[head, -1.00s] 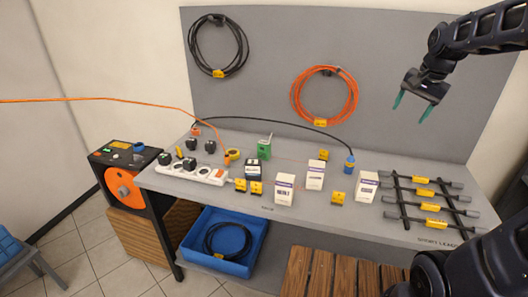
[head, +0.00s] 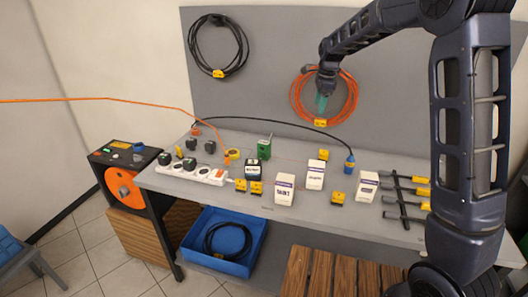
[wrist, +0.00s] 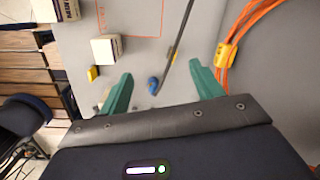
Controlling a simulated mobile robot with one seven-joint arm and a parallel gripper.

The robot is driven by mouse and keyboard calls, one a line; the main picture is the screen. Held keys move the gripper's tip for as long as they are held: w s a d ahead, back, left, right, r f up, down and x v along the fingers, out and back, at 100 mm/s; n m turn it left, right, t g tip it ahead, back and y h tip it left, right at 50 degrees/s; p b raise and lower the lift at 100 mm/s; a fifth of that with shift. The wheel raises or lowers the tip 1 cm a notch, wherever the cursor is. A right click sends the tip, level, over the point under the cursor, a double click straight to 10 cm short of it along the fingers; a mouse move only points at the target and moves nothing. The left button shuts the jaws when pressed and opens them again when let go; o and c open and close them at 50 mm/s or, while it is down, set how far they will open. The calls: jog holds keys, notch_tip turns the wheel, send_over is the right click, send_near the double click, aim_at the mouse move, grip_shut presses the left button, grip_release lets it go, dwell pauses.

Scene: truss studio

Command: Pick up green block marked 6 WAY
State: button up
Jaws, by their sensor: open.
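A small green block (head: 264,149) stands upright on the grey bench behind the dark-and-white box, with a thin metal piece rising from its top. Any marking on it is too small to read. My gripper (head: 321,103) is in the air in front of the coiled orange cable, above and to the right of the green block and well apart from it. In the wrist view its two green fingers (wrist: 160,92) are spread with nothing between them. The green block does not show clearly in the wrist view.
White boxes (head: 284,190), yellow blocks (head: 337,198) and a dark-and-white box (head: 253,170) stand on the bench. A power strip (head: 200,174) lies at left. A black cable arcs behind the block to a blue connector (head: 349,164). The orange coil (head: 350,98) hangs on the back panel.

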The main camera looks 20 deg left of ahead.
jog(key=w+a+f+m, duration=0.25)
jog(key=a+f, duration=0.55)
jog(key=a, duration=0.5)
jog(key=m+h, duration=0.1)
jog(key=m, duration=0.2)
send_over(263, 142)
jog(key=shift+g, duration=0.3)
jog(key=f, duration=0.8)
jog(key=shift+s+f, duration=0.25)
notch_tip(263, 142, down, 5)
jog(key=shift+f, duration=0.2)
jog(key=shift+w+d+f, duration=0.1)
jog(key=shift+d+f, duration=0.05)
jog(key=shift+f, duration=1.2)
jog(key=shift+w+d+f, duration=0.1)
jog(key=shift+f, duration=1.2)
jog(key=c, duration=1.3)
